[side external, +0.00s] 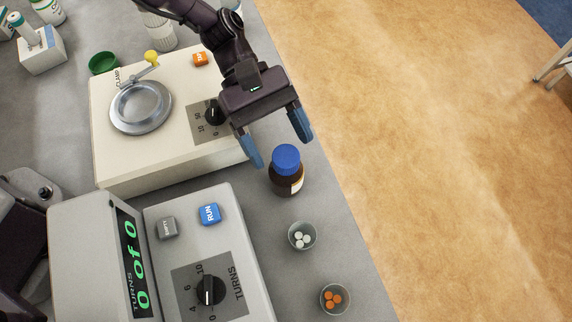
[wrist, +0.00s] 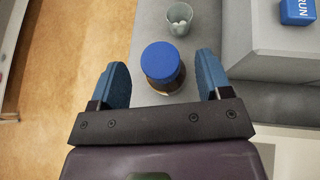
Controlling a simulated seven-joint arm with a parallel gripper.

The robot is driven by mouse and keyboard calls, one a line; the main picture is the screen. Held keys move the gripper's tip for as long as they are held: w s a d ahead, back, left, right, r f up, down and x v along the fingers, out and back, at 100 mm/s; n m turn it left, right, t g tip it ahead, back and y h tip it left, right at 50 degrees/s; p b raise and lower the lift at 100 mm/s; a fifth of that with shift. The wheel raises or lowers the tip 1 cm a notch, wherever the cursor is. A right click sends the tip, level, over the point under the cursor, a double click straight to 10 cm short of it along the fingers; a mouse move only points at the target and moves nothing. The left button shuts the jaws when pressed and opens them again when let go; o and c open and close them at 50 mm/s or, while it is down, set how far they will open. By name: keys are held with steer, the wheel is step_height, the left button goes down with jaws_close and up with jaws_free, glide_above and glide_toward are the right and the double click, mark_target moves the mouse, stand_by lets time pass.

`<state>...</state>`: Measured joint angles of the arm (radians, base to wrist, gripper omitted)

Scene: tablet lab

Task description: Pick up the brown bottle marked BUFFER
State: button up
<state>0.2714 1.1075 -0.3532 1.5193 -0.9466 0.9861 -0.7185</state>
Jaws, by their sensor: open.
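The brown bottle (side external: 287,181) with a blue cap and a pale label stands upright on the grey bench, near its right edge, in the side view. The writing on its label cannot be read. In the wrist view the bottle (wrist: 162,66) is seen from above, its blue cap between and slightly beyond the two blue fingertips. My gripper (side external: 279,146) is open and empty. In the side view its fingers are above and just behind the bottle. In the wrist view my gripper (wrist: 160,82) has a gap on both sides of the cap.
A cream machine with a clamp (side external: 140,108) stands left of my gripper. A grey machine with a RUN button (side external: 209,214) stands at front left. A cup of white tablets (side external: 302,236) and a cup of orange tablets (side external: 335,299) stand in front of the bottle. Wooden floor lies right.

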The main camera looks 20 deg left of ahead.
mark_target(286, 154)
steer(key=x, duration=0.4)
steer(key=shift+s+d+f, duration=0.1)
steer(key=shift+d, duration=0.1)
steer(key=c, duration=1.1)
